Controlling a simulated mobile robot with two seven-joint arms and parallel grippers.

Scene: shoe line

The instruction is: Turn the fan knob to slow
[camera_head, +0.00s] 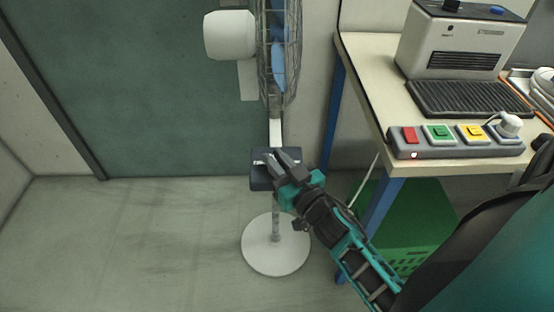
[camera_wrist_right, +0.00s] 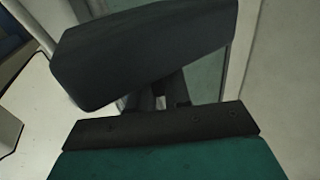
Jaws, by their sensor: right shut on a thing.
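The standing fan (camera_head: 230,36) has a wire cage, a white motor housing and a round white base. Its dark control box (camera_head: 260,183) sits on the pole at mid height. My right gripper (camera_head: 275,160) reaches in from the lower right and is shut at the box's front. The fan knob is mostly hidden by the fingers, and its setting cannot be read. In the right wrist view the dark box (camera_wrist_right: 145,50) fills the upper middle, and the gripper's fingers (camera_wrist_right: 165,95) meet just under it around a small part. My left gripper is not in view.
A workbench (camera_head: 375,75) with blue legs stands at the right, holding a button panel (camera_head: 455,151) and a white machine (camera_head: 455,45). A green crate (camera_head: 415,215) is under it. The floor left of the fan is clear.

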